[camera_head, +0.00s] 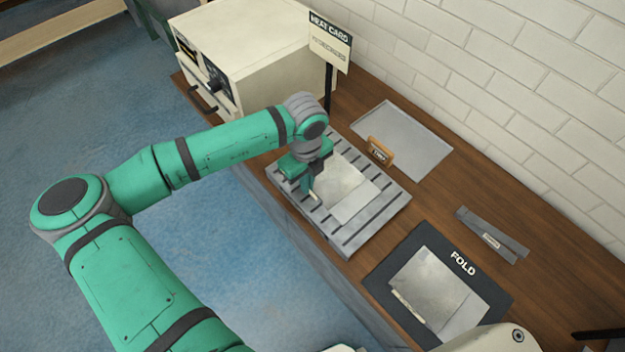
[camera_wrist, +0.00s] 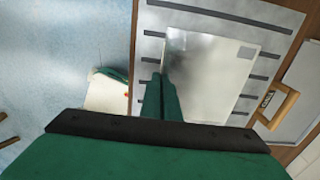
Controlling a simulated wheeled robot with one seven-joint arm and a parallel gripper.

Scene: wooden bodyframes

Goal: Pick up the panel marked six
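A pale, shiny panel (camera_head: 347,190) lies on the grey slotted rack (camera_head: 375,222) on the wooden counter. The wrist view also shows this panel (camera_wrist: 215,80), with a small grey square near one corner; I cannot read a six on it. My gripper (camera_head: 312,193) points down at the panel's left edge. In the wrist view my gripper's fingers (camera_wrist: 162,82) are close together, with the raised left edge strip between them. A second pale panel (camera_head: 430,280) lies on the dark mat marked FOLD (camera_head: 383,268), with no readable number.
A cream box-shaped machine (camera_head: 285,80) stands behind the rack, beside a sign (camera_head: 330,42) on a post. A flat grey tray (camera_head: 425,150), a small orange-brown tag holder (camera_head: 380,152) and grey strips (camera_head: 492,235) lie near the brick wall.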

